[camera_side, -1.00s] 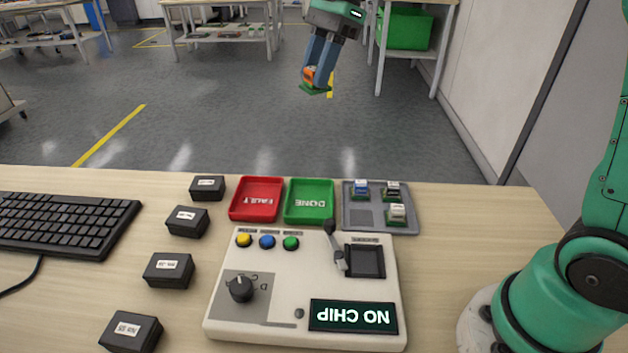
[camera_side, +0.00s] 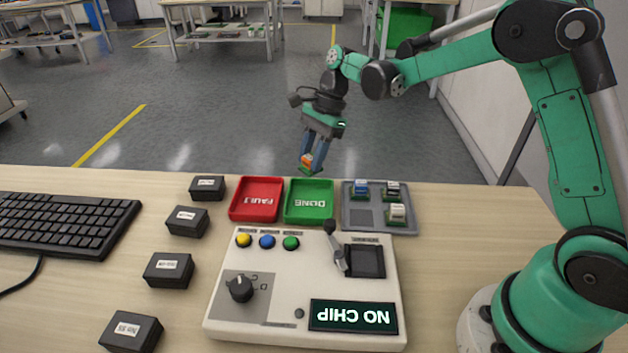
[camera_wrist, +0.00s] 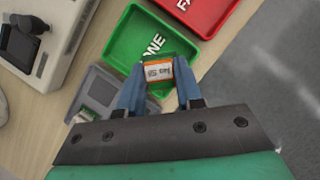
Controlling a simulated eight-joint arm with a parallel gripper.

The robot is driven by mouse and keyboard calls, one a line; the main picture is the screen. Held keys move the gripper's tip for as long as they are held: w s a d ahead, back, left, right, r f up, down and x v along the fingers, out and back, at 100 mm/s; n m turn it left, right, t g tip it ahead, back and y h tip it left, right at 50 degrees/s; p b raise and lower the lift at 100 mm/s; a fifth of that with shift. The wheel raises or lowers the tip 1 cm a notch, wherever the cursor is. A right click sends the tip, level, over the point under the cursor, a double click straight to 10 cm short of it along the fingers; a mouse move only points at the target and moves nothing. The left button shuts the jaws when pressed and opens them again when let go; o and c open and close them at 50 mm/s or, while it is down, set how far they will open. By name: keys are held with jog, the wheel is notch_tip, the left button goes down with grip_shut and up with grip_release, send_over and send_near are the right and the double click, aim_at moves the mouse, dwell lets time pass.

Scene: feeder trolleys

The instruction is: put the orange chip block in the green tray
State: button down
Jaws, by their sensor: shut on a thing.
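The orange chip block (camera_side: 308,161) is held between the blue fingers of my gripper (camera_side: 312,160), which is shut on it. In the side view the block hangs above the far edge of the green tray (camera_side: 309,215), apart from it. In the wrist view the block (camera_wrist: 158,70) shows a white label and an orange edge between the fingertips (camera_wrist: 158,85). The green tray marked DONE (camera_wrist: 122,45) lies below and beyond it in that view. The part of the tray that shows is empty.
A grey chip holder (camera_side: 362,222) with several blocks stands right. The test box (camera_side: 270,320) with its lever sits in front. Several black boxes (camera_side: 168,269) and a keyboard (camera_side: 60,222) lie left.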

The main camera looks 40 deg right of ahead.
aim_at(312, 194)
jog(key=shift+f, duration=2.95)
jog(key=shift+f, duration=0.1)
jog(key=c, duration=0.9)
grip_release()
jog(key=shift+o, duration=0.2)
jog(key=v, duration=1.2)
jog(key=s+a+n+t+h, duration=0.2)
jog(key=s+n+t, duration=0.1)
jog(key=s+n, duration=0.4)
jog(key=s+a+r+n+t+h, duration=0.1)
jog(key=s+a+n+t+h, duration=0.1)
jog(key=s+n, duration=0.5)
jog(key=shift+a+r+n+t+h, duration=0.4)
jog(key=shift+n+t, duration=0.7)
jog(key=shift+n, duration=0.9)
